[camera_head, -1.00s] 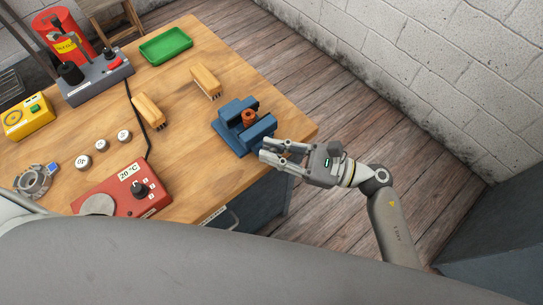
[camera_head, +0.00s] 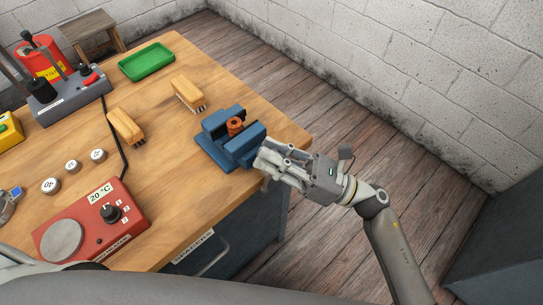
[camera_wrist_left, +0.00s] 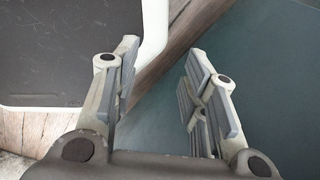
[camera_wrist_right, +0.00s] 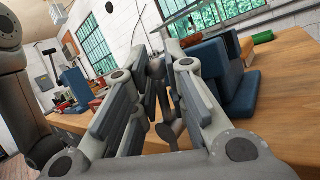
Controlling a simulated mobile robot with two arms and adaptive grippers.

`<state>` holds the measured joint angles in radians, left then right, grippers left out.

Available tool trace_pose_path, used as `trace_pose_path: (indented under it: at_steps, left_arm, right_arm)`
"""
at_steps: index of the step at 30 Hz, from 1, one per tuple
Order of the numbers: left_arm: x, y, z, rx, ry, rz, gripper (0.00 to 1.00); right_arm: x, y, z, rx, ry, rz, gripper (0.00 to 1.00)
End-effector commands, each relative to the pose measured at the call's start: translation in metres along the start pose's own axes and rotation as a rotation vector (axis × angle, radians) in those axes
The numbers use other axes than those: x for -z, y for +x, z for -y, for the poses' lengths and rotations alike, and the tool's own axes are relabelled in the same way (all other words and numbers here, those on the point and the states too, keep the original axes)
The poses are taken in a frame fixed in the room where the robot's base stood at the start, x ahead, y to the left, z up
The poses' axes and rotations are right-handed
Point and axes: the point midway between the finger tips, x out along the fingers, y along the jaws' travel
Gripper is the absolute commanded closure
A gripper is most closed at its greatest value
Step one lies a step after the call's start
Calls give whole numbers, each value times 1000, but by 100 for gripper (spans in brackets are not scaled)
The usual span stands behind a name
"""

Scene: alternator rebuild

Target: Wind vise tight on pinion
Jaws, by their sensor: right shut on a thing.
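The blue vise (camera_head: 242,150) stands at the table's right corner, with the copper-coloured pinion (camera_head: 235,126) upright between its jaws. In the right wrist view the blue vise (camera_wrist_right: 241,88) is just right of my fingers. My right gripper (camera_head: 267,160) is at the vise's near right side. It is shut on the vise handle (camera_wrist_right: 167,105), a grey metal bar between the fingers; the fingers partly hide it. My left gripper (camera_wrist_left: 157,85) is open and empty, away from the vise, over a dark surface and a white-rimmed panel.
Two orange-tan brushes (camera_head: 127,126) (camera_head: 187,93), a green tray (camera_head: 146,61) and a red heater (camera_head: 88,226) with a round plate lie on the wooden table (camera_head: 165,185). Floor is open right of the table.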

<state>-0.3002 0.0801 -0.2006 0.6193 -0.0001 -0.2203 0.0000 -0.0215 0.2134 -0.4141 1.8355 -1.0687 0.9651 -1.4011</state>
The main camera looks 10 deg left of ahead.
Motion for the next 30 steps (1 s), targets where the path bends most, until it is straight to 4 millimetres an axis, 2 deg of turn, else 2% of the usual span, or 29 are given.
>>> trace_pose_path:
  at_steps: [8, 9, 12, 23, 26, 30]
  left_arm:
    - [0, 0, 0, 0, -1, -1, 60]
    - [0, 0, 0, 0, -1, -1, 60]
    - [0, 0, 0, 0, -1, -1, 60]
    - [-1, 0, 2, 3, -1, 0, 60]
    - [0, 0, 2, 2, -1, 0, 60]
    - [0, 0, 1, 1, -1, -1, 60]
  right_arm:
    - [-2, 1, 0, 0, -2, 4, 100]
    - [-2, 1, 0, 0, -2, 4, 81]
    - [-2, 1, 0, 0, -2, 3, 71]
    - [0, -4, 0, 1, 0, 0, 71]
    - [1, -16, 0, 1, 1, -2, 71]
    - [1, -45, 1, 4, 1, -3, 71]
